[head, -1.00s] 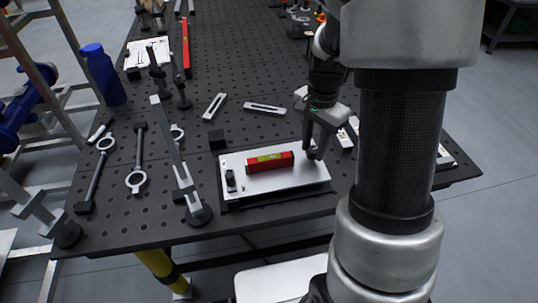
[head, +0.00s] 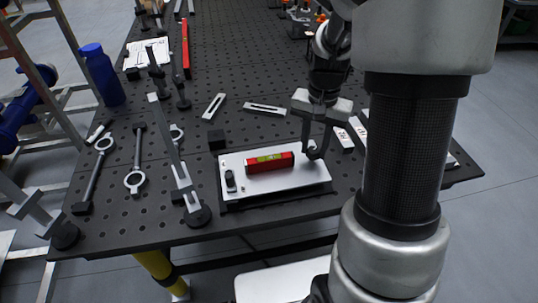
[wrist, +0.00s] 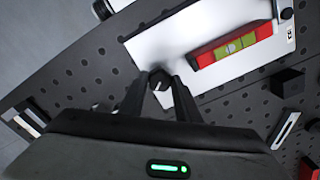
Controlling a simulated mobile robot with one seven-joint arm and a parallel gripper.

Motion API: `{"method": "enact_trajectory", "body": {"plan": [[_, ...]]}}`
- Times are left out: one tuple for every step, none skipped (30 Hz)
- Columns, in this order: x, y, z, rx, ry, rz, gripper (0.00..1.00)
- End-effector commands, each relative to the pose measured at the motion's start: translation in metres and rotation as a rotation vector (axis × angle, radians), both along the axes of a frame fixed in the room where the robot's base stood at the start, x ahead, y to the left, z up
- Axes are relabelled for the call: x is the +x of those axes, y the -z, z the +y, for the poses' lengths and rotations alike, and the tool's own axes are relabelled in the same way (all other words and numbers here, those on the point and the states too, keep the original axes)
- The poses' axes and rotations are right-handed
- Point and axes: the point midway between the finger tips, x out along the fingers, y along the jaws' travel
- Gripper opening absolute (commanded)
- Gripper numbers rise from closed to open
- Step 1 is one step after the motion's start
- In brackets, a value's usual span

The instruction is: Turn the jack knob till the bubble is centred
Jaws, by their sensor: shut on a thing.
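A white plate (head: 290,184) lies near the front edge of the dark perforated table. A red level (head: 270,162) with a yellow-green vial rests on it; it also shows in the wrist view (wrist: 235,45). The bubble's exact position is too small to tell. My gripper (head: 315,152) is over the plate's right end, pointing down. In the wrist view its two fingers are shut on the dark jack knob (wrist: 158,78) at the plate's edge. A second black knob (head: 230,181) stands at the plate's left end.
A small black block (head: 216,140) and slotted bars (head: 265,108) lie behind the plate. Clamps and rods (head: 135,160) cover the table's left side. A blue bottle (head: 102,75) stands at the left edge. Pale bars (head: 343,140) lie right of my gripper.

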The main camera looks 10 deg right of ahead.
Motion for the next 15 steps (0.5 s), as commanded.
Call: {"method": "enact_trajectory", "body": {"plan": [[0.0020,-0.0030,-0.0001,-0.001,0.000,-0.007,0.12],[0.0021,-0.0031,-0.0002,0.000,0.000,-0.007,0.12],[0.0022,-0.0031,-0.0001,0.000,0.000,-0.007,0.12],[0.0022,-0.0031,-0.0001,0.000,0.000,-0.007,0.12],[0.0022,-0.0031,-0.0001,0.000,0.000,-0.007,0.12],[0.0023,-0.0032,-0.0001,0.000,0.000,-0.007,0.12],[0.0023,-0.0032,-0.0001,0.000,0.000,-0.007,0.12],[0.0023,-0.0032,-0.0001,0.000,0.000,-0.007,0.12],[0.0024,-0.0032,-0.0001,0.000,0.000,-0.007,0.12],[0.0024,-0.0032,-0.0001,-0.001,0.000,-0.008,0.12],[0.0024,-0.0032,-0.0001,-0.001,0.000,-0.008,0.12],[0.0025,-0.0032,-0.0001,-0.001,0.000,-0.008,0.12],[0.0025,-0.0033,-0.0001,-0.001,0.000,-0.008,0.12],[0.0025,-0.0031,-0.0001,-0.001,-0.004,-0.008,0.12],[0.0026,-0.0028,-0.0002,-0.001,-0.023,-0.008,0.12]]}}
